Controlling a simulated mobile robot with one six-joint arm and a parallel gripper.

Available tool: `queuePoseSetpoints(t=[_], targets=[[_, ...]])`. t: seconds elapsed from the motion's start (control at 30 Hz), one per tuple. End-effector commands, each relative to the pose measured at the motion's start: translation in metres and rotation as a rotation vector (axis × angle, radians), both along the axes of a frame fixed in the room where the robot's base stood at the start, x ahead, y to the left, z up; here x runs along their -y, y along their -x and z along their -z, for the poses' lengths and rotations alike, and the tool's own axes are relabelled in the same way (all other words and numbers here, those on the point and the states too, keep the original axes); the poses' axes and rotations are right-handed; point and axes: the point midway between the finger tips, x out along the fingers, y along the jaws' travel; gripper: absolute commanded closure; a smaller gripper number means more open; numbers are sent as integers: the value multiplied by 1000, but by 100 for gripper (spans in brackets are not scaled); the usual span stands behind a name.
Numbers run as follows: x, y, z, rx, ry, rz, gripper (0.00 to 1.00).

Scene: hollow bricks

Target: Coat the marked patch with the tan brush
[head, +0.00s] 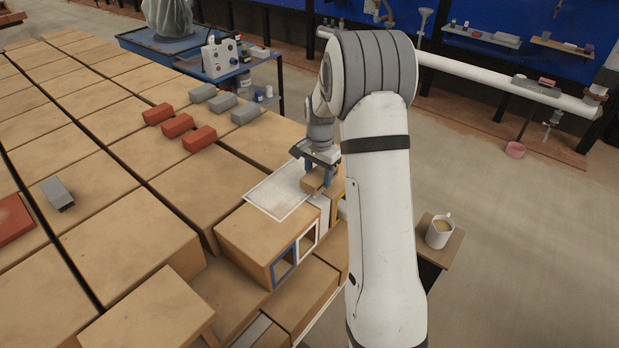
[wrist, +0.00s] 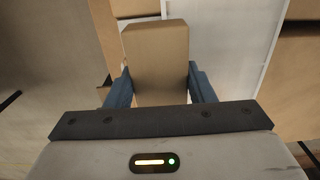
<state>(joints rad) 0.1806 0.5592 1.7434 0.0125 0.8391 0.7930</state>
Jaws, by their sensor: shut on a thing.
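My gripper (head: 318,172) is shut on a tan block-shaped piece, which I take to be the tan brush (head: 313,184). In the wrist view the brush (wrist: 156,55) sits between the two blue fingers (wrist: 160,86) and points away from me. The marked patch (head: 273,193) is a pale, white-bordered rectangle on top of the hollow bricks. It also shows in the wrist view (wrist: 230,45), right of the brush. The brush is at the patch's right side in the head view. Whether it touches the surface I cannot tell.
Large tan hollow bricks (head: 265,235) carry the patch; blue, white and yellow frames mark openings on their front. Several red (head: 178,124) and grey (head: 222,102) small bricks lie on the rows at left. A mug (head: 440,231) stands on a small stand at right. A blue cart (head: 180,50) stands behind.

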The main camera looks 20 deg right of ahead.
Motion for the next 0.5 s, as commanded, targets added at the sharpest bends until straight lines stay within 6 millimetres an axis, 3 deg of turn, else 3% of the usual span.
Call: queuePoseSetpoints(t=[0.5], targets=[[41, -28, -1, 0, 0, 0, 69]])
